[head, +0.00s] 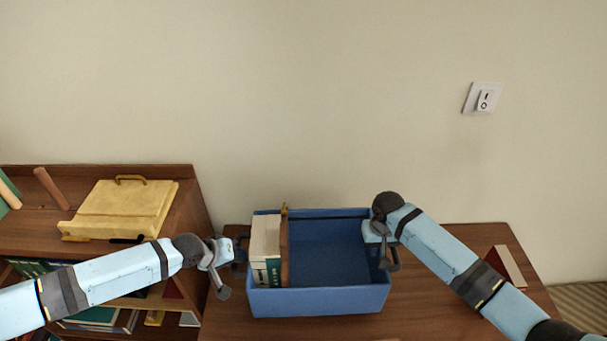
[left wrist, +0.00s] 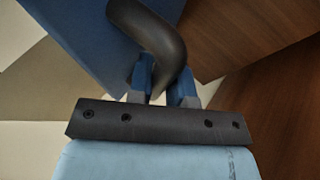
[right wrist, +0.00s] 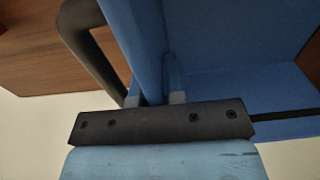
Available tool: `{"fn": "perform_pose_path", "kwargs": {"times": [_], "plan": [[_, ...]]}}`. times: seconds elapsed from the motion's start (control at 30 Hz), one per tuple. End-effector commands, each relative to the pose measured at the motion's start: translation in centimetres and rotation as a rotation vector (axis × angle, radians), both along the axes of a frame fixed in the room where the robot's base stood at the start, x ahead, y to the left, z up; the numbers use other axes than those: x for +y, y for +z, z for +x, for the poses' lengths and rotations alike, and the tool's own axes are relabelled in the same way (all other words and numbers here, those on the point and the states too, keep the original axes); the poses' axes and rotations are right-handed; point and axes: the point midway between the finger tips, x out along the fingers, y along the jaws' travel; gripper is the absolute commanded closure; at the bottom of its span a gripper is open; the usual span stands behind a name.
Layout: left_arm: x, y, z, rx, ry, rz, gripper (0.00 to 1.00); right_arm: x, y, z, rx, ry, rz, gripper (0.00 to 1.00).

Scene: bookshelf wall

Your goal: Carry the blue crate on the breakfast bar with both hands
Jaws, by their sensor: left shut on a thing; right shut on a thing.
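The blue crate (head: 320,300) is over the wooden surface of the breakfast bar (head: 440,310); I cannot tell whether its base touches. White and green books and a brown one (head: 266,250) stand at its left end. My left gripper (head: 236,254) is at the crate's left end. In the left wrist view its fingers (left wrist: 160,88) are shut around the dark curved handle (left wrist: 155,35). My right gripper (head: 380,240) is at the right end. In the right wrist view its fingers (right wrist: 152,95) are shut on the crate's wall, beside the dark handle (right wrist: 85,45).
A bookshelf (head: 190,200) with a yellow case (head: 125,208) on top stands close at the left. A red and cream object (head: 507,265) lies on the bar at the right, near my right arm. A plain wall with a switch (head: 483,98) is behind.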

Motion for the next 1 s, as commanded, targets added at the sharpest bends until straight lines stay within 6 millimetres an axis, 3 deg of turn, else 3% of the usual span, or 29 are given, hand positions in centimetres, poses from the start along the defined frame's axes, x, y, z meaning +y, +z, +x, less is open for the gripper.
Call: {"fn": "perform_pose_path", "kwargs": {"times": [0.37, 1.0], "plan": [[-0.1, 1.4, -0.2, -0.006, -0.001, -0.005, 1.00, 0.0, 1.3, -0.2, -0.005, -0.001, 0.002, 1.00], [-0.1, 7.5, -2.9, -0.006, -0.001, -0.006, 1.00, 0.0, 7.3, -2.9, -0.005, -0.001, 0.003, 1.00]]}}
